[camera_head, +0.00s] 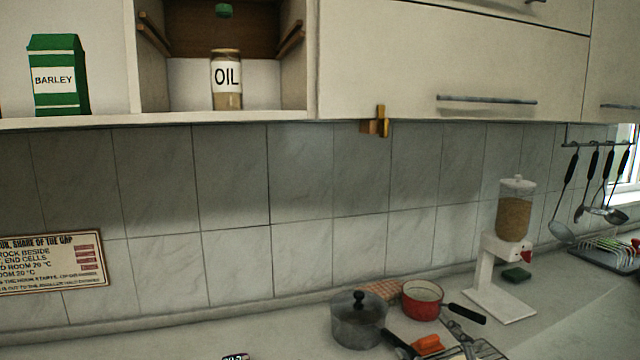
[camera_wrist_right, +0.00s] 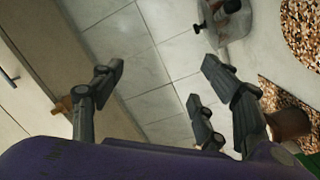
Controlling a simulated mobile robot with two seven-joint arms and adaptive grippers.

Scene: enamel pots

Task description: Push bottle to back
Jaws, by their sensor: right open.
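The bottle (camera_head: 227,98) is clear with a brownish cap and an OIL label. It stands upright in the open cabinet compartment (camera_head: 148,90) in the head view, near the middle of its floor. My right gripper (camera_wrist_right: 158,82) shows in the right wrist view with its dark fingers spread wide and nothing between them. Tiled wall shows behind the fingers. The bottle does not show in the wrist view, and neither gripper can be made out clearly in the head view. My left gripper is out of view.
A green BARLEY box (camera_head: 57,85) stands left of the compartment. A green object (camera_head: 224,11) is above the bottle. Closed cabinet doors (camera_head: 430,60) are to the right. Below, the counter holds a grey lidded pot (camera_head: 358,325), a red pot (camera_head: 421,306) and a grain dispenser (camera_head: 514,220).

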